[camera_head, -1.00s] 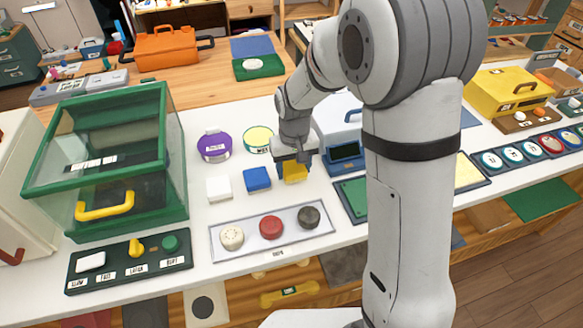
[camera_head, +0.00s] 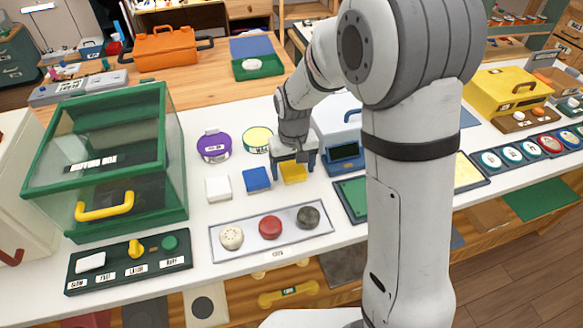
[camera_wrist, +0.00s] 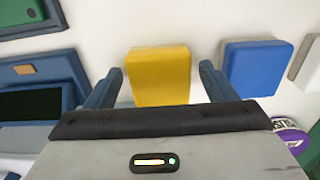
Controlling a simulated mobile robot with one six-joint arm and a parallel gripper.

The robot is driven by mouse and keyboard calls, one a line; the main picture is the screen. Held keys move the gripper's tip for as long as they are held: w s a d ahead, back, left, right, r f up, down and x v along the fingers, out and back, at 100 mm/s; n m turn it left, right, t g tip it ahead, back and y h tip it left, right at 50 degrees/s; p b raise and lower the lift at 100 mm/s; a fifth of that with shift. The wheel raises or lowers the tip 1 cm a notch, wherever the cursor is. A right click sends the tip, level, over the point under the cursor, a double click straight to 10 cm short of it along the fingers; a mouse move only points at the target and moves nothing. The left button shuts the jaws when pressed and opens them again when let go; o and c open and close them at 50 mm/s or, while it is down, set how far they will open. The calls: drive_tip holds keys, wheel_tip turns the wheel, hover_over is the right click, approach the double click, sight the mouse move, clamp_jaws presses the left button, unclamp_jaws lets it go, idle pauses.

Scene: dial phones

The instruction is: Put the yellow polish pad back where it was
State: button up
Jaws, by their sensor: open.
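The yellow polish pad (camera_head: 293,172) lies on the white counter, at the right end of a row with a blue pad (camera_head: 257,179) and a white pad (camera_head: 218,188). My gripper (camera_head: 294,168) is open just behind and above the yellow pad. In the wrist view the yellow pad (camera_wrist: 160,76) lies ahead of and between my two spread fingers (camera_wrist: 160,82), with a gap on each side. The blue pad (camera_wrist: 256,66) is to its right there, apart from it.
A grey tray (camera_head: 246,240) with three round knobs lies in front of the pads. Purple (camera_head: 214,146) and yellow-green (camera_head: 257,140) round tins stand behind. A blue-based device (camera_head: 346,155) is close on the right; a green glass box (camera_head: 108,160) is left.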

sight(294, 169)
wheel_tip(294, 169, up, 12)
drive_tip(key=s+d+r+m+t, duration=0.1)
drive_tip(key=s+d, duration=0.6)
drive_tip(key=s, duration=0.2)
drive_tip(key=s+d+m+t, duration=0.1)
drive_tip(key=s+d+m, duration=0.1)
drive_tip(key=s+d, duration=0.5)
drive_tip(key=s, duration=0.3)
drive_tip(key=shift+r, duration=0.4)
drive_tip(key=shift+p, duration=0.3)
wheel_tip(294, 169, up, 3)
drive_tip(key=p, duration=0.2)
drive_tip(key=shift+t+p, duration=0.3)
